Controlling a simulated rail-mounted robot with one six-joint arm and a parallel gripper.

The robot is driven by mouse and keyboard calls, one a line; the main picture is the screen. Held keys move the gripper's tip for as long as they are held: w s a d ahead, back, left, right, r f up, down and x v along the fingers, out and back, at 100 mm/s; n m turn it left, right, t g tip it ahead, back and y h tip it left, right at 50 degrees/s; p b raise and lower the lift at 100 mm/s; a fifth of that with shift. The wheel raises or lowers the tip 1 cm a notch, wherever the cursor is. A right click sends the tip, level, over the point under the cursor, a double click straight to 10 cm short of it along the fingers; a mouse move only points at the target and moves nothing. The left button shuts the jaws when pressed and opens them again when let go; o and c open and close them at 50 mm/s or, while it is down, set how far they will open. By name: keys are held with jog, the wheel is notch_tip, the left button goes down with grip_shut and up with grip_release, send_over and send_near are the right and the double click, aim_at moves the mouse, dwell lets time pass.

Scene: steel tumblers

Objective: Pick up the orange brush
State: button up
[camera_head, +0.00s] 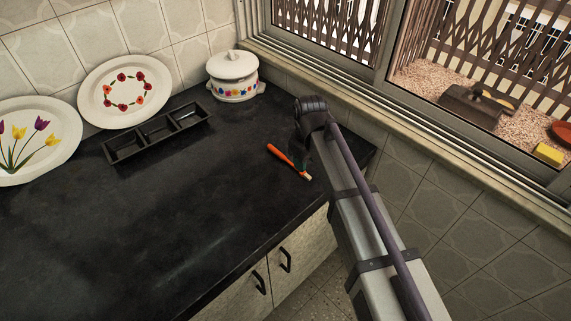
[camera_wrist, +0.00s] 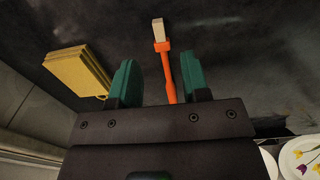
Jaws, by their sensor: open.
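The orange brush (camera_head: 282,153) lies on the dark countertop near its right end, with its pale bristle head toward the front edge. In the wrist view the brush (camera_wrist: 168,75) appears between my two green fingers, closer to the right one. Its bristle head points away from my gripper, and the far end of the handle is hidden by the gripper body. My gripper (camera_wrist: 160,79) is open, and neither finger appears to touch the brush. In the head view my arm hides most of the gripper, beside the brush. The height of the fingers above the counter is unclear.
A yellow block-like object (camera_wrist: 75,70) lies left of my fingers in the wrist view. A black divided tray (camera_head: 157,133), a lidded white pot (camera_head: 233,77) and two decorated plates (camera_head: 125,91) stand along the wall. The window sill (camera_head: 420,128) borders the right; the counter's middle is clear.

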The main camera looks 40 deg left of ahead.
aim_at(288, 162)
notch_tip(288, 162, down, 5)
jog(key=b, duration=0.4)
jog(key=shift+f, duration=0.15)
jog(key=shift+r, duration=0.25)
grip_shut()
